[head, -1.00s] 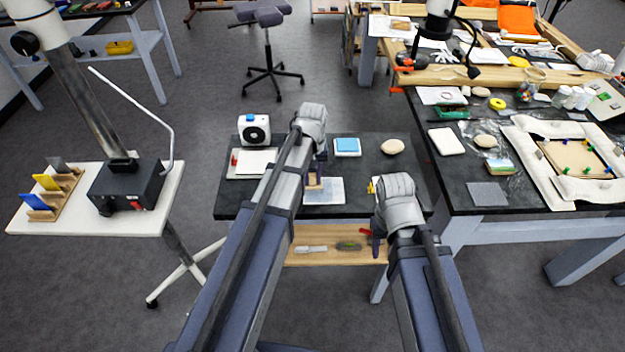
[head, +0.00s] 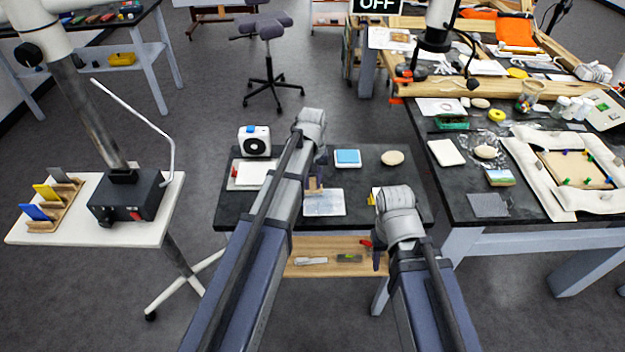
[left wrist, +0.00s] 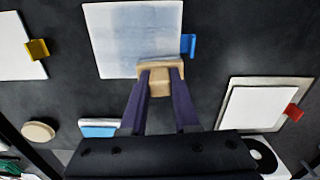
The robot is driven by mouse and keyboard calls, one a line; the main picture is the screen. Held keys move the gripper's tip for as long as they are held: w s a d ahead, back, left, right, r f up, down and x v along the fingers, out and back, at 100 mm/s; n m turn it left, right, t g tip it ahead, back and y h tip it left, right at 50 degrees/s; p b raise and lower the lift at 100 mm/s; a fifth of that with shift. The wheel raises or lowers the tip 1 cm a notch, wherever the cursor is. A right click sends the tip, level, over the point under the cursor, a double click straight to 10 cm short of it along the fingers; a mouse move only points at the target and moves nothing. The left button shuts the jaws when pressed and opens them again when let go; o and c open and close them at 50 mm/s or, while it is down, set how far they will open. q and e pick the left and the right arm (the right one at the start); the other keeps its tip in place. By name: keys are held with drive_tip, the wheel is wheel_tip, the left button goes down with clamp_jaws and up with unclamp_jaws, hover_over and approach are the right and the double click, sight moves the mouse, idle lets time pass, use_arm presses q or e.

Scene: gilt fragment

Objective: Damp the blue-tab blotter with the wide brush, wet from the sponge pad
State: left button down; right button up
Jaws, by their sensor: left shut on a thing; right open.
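The blue-tab blotter is a pale sheet (head: 334,207) with a faint blue-grey tint over part of it. Its blue tab (left wrist: 188,45) shows in the left wrist view. My left gripper (head: 314,178) is shut on the wide brush (head: 314,188), which has a wooden body (left wrist: 160,82). The blue sponge pad (head: 348,157) lies in a white tray beyond the blotter. My right gripper (head: 380,258) is open and empty near the table's front edge.
A red-tab blotter (left wrist: 262,107) and a yellow-tab blotter (left wrist: 18,50) lie on either side. A pale oval stone (head: 392,158) and a white device (head: 254,141) stand farther back. A wooden shelf (head: 322,270) holds tools below the front edge.

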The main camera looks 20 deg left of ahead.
use_arm(q)
drive_tip(key=shift+s+d, duration=0.2)
drive_tip(key=shift+s, duration=0.55)
drive_tip(key=shift+s+d, duration=0.2)
drive_tip(key=shift+s, duration=0.55)
drive_tip(key=shift+s+d+f, duration=0.1)
drive_tip(key=shift+s+d, duration=0.1)
drive_tip(key=shift+s, duration=0.45)
drive_tip(key=shift+s+d+r, duration=0.1)
drive_tip(key=shift+s+d, duration=0.1)
drive_tip(key=shift+s, duration=0.5)
drive_tip(key=shift+s+d+f, duration=0.1)
drive_tip(key=shift+s+d, duration=0.1)
drive_tip(key=shift+s, duration=0.45)
drive_tip(key=shift+w, duration=0.1)
drive_tip(key=shift+w+a, duration=0.3)
drive_tip(key=shift+w, duration=0.7)
drive_tip(key=shift+w+a, duration=0.3)
drive_tip(key=shift+w, duration=0.65)
drive_tip(key=shift+w, duration=0.1)
drive_tip(key=shift+w+a, duration=0.3)
drive_tip(key=shift+w, duration=0.65)
drive_tip(key=shift+w+a, duration=0.25)
drive_tip(key=shift+w, duration=0.65)
